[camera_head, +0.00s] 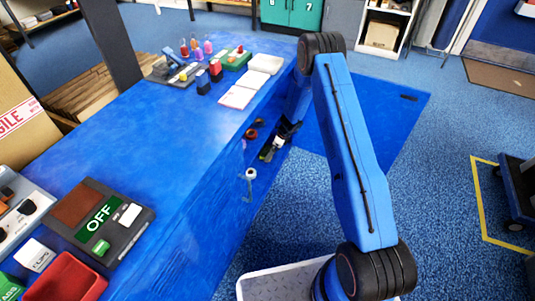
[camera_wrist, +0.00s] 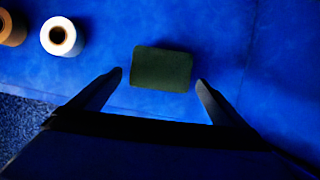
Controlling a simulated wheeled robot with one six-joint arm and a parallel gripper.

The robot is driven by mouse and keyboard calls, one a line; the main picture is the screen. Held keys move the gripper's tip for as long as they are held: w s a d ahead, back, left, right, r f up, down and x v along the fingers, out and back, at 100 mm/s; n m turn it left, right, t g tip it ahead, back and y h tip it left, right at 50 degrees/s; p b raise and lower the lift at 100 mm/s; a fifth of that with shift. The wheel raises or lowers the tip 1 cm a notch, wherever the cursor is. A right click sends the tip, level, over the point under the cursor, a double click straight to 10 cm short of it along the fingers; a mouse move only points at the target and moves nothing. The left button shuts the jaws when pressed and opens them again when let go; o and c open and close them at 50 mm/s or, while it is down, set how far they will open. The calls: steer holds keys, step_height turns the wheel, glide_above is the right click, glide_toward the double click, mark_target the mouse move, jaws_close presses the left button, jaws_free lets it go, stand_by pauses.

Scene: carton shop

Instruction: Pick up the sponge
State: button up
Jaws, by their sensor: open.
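The sponge looks like a dark green block (camera_wrist: 161,68) with rounded corners. In the wrist view it lies on a blue surface, ahead of and between the fingertips of my gripper (camera_wrist: 159,78). The fingers are open, one to each side of the block, with a gap on both sides. I cannot tell how far above the surface the fingertips are. In the head view my gripper (camera_head: 279,143) reaches down at the open side of the blue counter, and the sponge is hard to make out there.
A white tape roll (camera_wrist: 61,37) and a brown roll (camera_wrist: 11,28) lie left of the sponge. The blue counter (camera_head: 150,125) and an open blue panel (camera_head: 400,115) flank my arm. A control box marked OFF (camera_head: 98,218) sits on the counter.

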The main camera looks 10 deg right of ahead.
steer(key=c, duration=1.1)
steer(key=shift+r, duration=0.65)
steer(key=s+d, duration=0.4)
steer(key=d, duration=0.3)
steer(key=s+d, duration=0.5)
steer(key=d, duration=0.3)
steer(key=shift+s+r, duration=0.15)
steer(key=shift+s, duration=0.15)
steer(key=shift+d, duration=0.1)
